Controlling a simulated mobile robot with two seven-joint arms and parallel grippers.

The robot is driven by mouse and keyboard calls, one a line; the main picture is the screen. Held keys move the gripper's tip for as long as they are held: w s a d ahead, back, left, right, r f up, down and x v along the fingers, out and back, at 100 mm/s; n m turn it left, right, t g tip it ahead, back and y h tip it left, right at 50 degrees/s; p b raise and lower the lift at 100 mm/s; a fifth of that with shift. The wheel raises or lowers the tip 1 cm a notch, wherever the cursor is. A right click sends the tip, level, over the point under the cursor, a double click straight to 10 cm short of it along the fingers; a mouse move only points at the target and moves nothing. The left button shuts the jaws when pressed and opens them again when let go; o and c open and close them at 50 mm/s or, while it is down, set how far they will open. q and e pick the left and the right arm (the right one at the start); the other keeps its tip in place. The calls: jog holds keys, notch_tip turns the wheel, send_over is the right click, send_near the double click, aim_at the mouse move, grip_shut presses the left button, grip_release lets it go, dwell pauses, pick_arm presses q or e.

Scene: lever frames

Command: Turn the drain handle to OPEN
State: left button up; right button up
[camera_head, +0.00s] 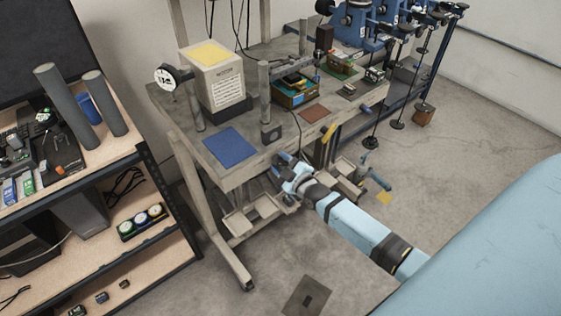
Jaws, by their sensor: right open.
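My right gripper (284,166) reaches in from the lower right and is open, by the front edge of the grey workbench (205,168). Its fingers are small here, and I see nothing held between them. A yellow bar (329,132) stands out at the bench's front edge, right of the gripper. A blue-green bar (377,178) with a yellow piece (384,198) below it shows further right and lower. I cannot tell which of these, if any, is the drain handle. No OPEN marking is readable. My left gripper is out of view.
The bench holds a white box with a yellow top (213,76), a round dial (167,79), a blue mat (230,147) and grey posts. Grey trays (253,215) hang below. A wooden shelf (130,145) stands left. Blue machines (370,22) line the back. Floor at right is mostly clear.

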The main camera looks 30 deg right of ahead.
jog(key=shift+w, duration=0.2)
jog(key=shift+c, duration=0.2)
jog(key=c, duration=0.7)
